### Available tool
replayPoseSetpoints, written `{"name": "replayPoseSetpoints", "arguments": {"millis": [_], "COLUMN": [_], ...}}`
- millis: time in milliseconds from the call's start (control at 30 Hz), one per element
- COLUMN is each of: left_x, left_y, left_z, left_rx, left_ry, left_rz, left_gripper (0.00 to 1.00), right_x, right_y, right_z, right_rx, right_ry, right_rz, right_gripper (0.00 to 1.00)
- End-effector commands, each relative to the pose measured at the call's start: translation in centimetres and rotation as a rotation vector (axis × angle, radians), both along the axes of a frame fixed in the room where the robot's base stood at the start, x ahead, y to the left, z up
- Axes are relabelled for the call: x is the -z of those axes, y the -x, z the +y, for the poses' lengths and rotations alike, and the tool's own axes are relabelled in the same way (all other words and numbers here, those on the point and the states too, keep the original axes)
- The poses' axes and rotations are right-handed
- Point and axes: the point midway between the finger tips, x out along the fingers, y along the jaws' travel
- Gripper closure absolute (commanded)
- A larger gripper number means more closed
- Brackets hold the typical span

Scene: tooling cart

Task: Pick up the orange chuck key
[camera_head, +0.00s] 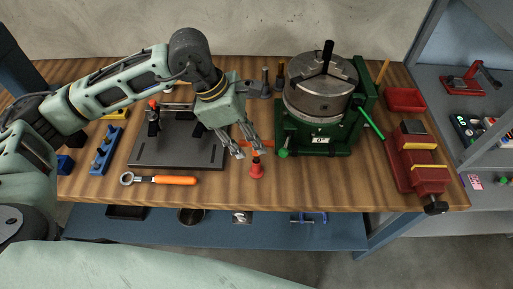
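A small orange piece that looks like the chuck key (258,143) lies on the wooden bench, between my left gripper and the green chuck base. It is partly hidden behind the gripper's fingers. My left gripper (249,151) points down at it with its fingers spread apart. No object is clearly held between them. I cannot tell whether a finger touches the orange piece. My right gripper is not in view.
A red plunger-like piece (256,170) stands just in front of the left gripper. A grey chuck (320,92) on its green base is to the right. A dark plate (178,152) and an orange-handled wrench (165,180) are to the left. A red vise (418,160) stands at right.

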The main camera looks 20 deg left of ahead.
Motion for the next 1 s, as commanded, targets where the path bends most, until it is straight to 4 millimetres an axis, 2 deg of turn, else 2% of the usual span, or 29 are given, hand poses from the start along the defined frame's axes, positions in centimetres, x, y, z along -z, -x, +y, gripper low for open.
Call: {"name": "replayPoseSetpoints", "arguments": {"millis": [33, 100, 200, 300, 533, 900, 1000], "left_x": [0.2, 1.1, 2.6, 3.2, 3.4, 3.3, 3.3], "left_y": [-0.1, -0.4, -0.5, -0.6, -0.7, -0.7, -0.7], "left_z": [-0.6, -1.2, -1.5, -1.8, -1.8, -1.8, -1.8], "left_rx": [0.002, 0.003, 0.000, 0.000, 0.001, 0.001, 0.001], "left_ry": [0.002, 0.002, 0.001, 0.004, 0.003, 0.003, 0.003], "left_rz": [0.007, 0.006, 0.005, 0.002, 0.001, 0.001, 0.001], "left_gripper": [0.65, 0.65, 0.65, 0.65, 0.66, 0.98, 1.00], "right_x": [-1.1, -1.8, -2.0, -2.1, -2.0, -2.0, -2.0], "right_y": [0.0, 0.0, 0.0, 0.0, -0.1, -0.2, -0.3], "right_z": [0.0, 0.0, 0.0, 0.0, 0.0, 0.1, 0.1], "right_rx": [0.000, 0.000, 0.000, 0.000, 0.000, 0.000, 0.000], "right_ry": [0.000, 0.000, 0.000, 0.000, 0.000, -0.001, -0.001], "right_rz": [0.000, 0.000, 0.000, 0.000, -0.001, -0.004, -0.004], "right_gripper": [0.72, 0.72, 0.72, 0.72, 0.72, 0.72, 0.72]}}
